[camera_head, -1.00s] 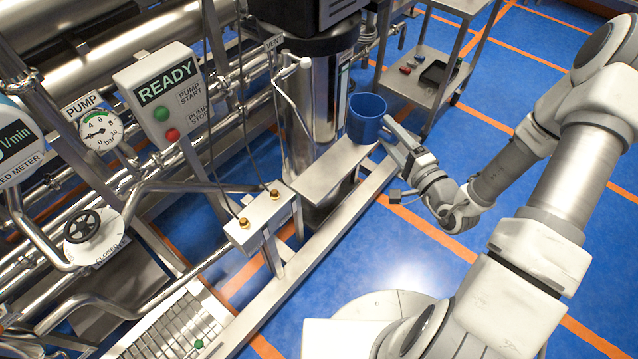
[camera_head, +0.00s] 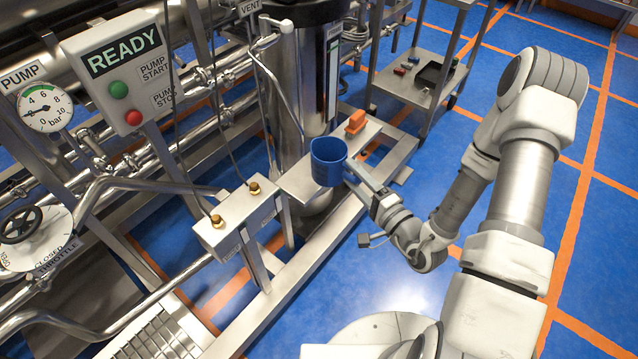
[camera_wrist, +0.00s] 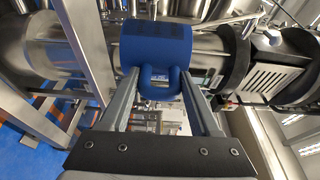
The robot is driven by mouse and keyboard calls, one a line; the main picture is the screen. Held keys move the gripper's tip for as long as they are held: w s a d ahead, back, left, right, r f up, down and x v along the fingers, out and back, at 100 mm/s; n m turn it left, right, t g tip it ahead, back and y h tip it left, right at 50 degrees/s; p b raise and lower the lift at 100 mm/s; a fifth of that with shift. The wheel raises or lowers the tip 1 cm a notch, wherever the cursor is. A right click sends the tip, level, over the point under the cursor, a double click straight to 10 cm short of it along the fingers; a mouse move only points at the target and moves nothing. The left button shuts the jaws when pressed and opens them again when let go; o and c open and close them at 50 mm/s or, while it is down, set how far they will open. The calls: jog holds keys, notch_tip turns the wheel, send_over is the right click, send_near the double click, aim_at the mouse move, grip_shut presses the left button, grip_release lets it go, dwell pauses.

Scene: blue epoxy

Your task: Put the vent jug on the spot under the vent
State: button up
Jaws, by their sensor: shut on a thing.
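The blue vent jug (camera_head: 328,163) is upright over the steel shelf (camera_head: 296,186) in the head view; I cannot tell whether it touches the shelf. My gripper (camera_head: 351,172) reaches it from the right and is shut on its handle. In the wrist view the jug (camera_wrist: 157,42) is beyond the two fingers of my gripper (camera_wrist: 158,78), with the handle between their tips. No marked spot shows clearly on the shelf.
An orange block (camera_head: 356,121) sits at the shelf's far end. A tall steel cylinder (camera_head: 303,75) stands behind the shelf. A steel box with brass fittings (camera_head: 238,222) stands left of it. A trolley (camera_head: 400,84) is beyond.

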jog(key=w+a+f, duration=0.1)
jog(key=w, duration=0.1)
jog(key=w+a+f+b, duration=0.1)
jog(key=w+a+f, duration=0.3)
jog(key=shift+w+a+f+b, duration=0.2)
jog(key=shift+w+b, duration=0.2)
jog(key=shift+f+b, duration=0.75)
jog(key=shift+f, duration=1.15)
jog(key=shift+f, duration=0.15)
jog(key=o, duration=1.4)
jog(key=shift+o, duration=0.2)
